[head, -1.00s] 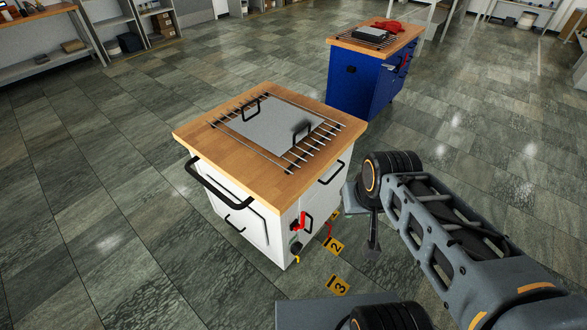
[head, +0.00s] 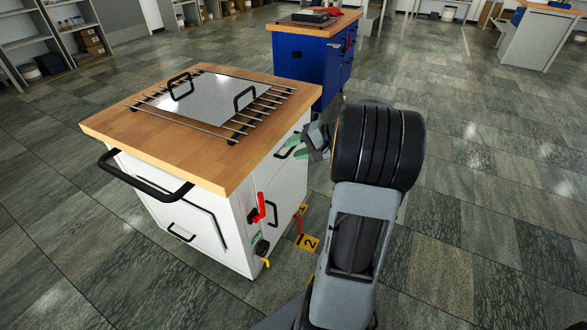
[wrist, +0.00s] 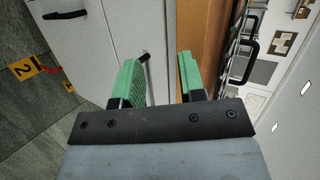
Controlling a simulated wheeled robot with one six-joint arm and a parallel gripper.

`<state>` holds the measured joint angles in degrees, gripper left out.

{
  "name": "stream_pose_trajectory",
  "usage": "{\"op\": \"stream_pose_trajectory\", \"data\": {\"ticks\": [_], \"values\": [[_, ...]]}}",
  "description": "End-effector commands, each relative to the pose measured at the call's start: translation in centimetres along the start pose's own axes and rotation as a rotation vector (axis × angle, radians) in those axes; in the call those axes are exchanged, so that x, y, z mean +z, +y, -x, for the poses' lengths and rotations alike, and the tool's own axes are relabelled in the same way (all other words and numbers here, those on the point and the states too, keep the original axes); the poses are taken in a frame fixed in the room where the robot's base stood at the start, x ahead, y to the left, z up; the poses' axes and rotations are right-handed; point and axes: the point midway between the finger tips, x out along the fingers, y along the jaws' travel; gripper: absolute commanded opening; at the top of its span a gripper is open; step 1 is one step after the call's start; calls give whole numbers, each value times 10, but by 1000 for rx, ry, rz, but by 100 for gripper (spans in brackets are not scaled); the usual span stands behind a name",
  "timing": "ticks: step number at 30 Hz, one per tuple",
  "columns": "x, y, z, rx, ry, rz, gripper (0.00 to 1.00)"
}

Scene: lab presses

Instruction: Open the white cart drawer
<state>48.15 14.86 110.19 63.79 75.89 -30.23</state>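The white cart (head: 157,203) has a wooden top and stands left of my arm in the head view. The drawer's black handle (head: 288,146) is on its right-hand side, just under the top. The drawer looks shut. My gripper (head: 306,152), with green fingertips, is at that side, close to the handle. In the wrist view my gripper (wrist: 160,68) is open, its fingers apart over the white front. One end of the drawer handle (wrist: 144,57) shows beside the left finger, which seems to hide the rest. Whether they touch, I cannot tell.
A lower door handle (head: 272,213), a red lever (head: 261,208) and a black bar (head: 145,178) stick out from the cart. A metal plate with handles (head: 210,100) lies on top. A blue cart (head: 300,58) stands behind. Floor to the right is clear.

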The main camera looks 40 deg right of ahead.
Motion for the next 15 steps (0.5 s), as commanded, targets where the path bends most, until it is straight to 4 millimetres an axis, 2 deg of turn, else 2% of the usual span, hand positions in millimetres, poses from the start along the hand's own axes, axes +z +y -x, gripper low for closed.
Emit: {"op": "stream_pose_trajectory", "data": {"ticks": [1, 3, 6, 11, 15], "values": [[-21, 35, 2, -62, 49, -28, 37], [-43, 56, 14, -141, 110, -46, 37], [-65, 80, 30, -225, 183, -59, 37], [-83, 99, 45, -297, 250, -63, 37], [-90, 99, 37, -314, 266, -61, 37]]}}
